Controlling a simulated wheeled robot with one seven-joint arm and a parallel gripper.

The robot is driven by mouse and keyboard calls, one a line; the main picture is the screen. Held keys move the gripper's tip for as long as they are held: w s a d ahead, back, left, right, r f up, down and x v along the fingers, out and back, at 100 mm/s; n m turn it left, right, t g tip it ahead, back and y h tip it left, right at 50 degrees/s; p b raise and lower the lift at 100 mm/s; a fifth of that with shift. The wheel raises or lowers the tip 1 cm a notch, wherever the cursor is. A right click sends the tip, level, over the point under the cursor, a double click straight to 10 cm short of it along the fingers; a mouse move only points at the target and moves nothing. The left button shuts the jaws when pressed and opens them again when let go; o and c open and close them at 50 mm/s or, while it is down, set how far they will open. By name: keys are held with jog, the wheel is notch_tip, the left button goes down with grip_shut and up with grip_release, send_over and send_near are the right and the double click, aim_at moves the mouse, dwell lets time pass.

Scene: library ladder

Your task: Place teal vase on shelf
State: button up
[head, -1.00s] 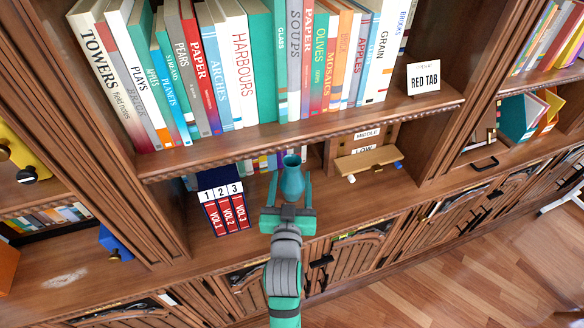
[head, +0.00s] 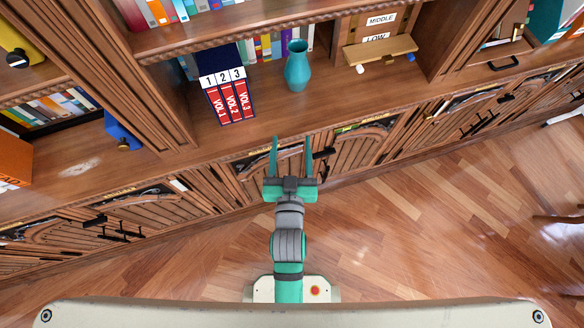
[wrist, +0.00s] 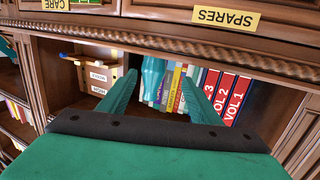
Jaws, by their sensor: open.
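The teal vase (head: 298,66) stands upright on the wooden shelf (head: 330,104), right of the red volumes, in the head view. My gripper (head: 291,142) is open and empty. It is apart from the vase, out in front of the shelf's edge and below the vase in the head view. In the wrist view my gripper's fingers (wrist: 160,92) spread to either side of the vase.
Red volumes 1 to 3 (head: 229,100) stand just left of the vase. A wooden rack with MIDDLE and LOW labels (head: 380,48) is to its right. Small books (head: 263,47) stand behind. Carved cabinet doors (head: 355,148) lie below the shelf; the wood floor (head: 400,230) is open.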

jog(key=s+f+g, duration=0.1)
jog(key=s+f, duration=0.1)
jog(key=s, duration=2)
jog(key=shift+s+d+f, duration=0.15)
jog(key=shift+s+f, duration=0.05)
jog(key=shift+s, duration=0.2)
